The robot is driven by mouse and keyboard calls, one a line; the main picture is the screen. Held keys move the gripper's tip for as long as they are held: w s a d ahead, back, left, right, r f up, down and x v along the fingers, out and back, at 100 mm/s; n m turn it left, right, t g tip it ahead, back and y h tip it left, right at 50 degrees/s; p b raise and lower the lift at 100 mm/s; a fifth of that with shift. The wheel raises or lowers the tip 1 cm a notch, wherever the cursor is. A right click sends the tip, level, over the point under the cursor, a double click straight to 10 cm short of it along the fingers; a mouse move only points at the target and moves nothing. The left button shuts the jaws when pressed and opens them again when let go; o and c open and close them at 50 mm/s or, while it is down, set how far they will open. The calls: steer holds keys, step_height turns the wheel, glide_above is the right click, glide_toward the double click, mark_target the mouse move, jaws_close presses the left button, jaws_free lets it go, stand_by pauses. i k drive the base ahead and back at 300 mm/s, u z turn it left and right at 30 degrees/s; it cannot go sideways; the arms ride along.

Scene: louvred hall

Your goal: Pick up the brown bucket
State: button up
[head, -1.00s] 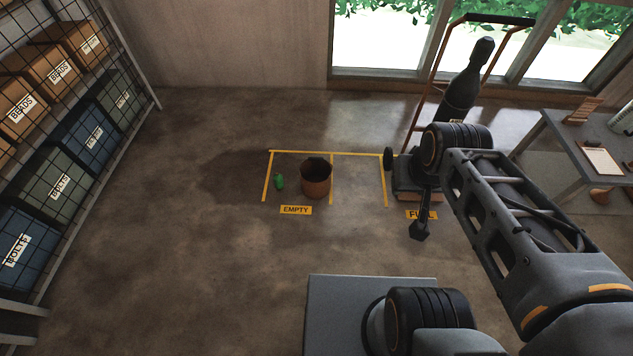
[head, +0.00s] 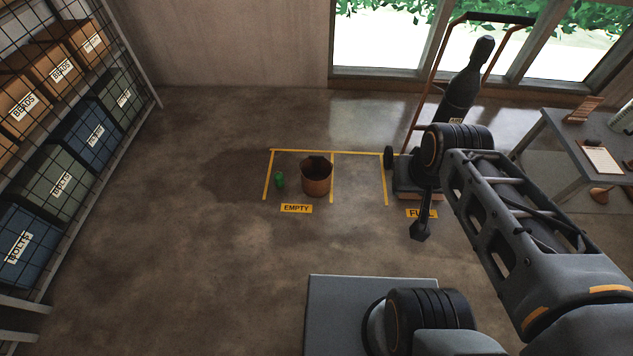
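The brown bucket (head: 316,180) stands upright on the floor inside the yellow-lined bay marked EMPTY, close to the bay's right line. Its open top faces up and its inside looks dark. My gripper (head: 419,232) hangs at the end of my arm, to the right of the bucket and apart from it, in front of the hand truck. It is small and dark, and its fingers cannot be told apart. I see nothing held in it.
A hand truck (head: 409,183) with a dark cylinder (head: 462,88) is at right. A caged shelf (head: 75,140) lines the left, a table (head: 560,150) the right. Floor in front of the bucket is clear.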

mark_target(315, 171)
steer(key=z, duration=0.05)
steer(key=k, duration=0.45)
steer(key=u, duration=1)
steer(key=i, duration=0.85)
steer(key=u, duration=0.75)
steer(key=i, duration=1)
steer(key=z, duration=0.55)
steer(key=i, duration=0.8)
steer(key=z, duration=1.05)
steer(key=i, duration=0.45)
steer(key=z, duration=0.45)
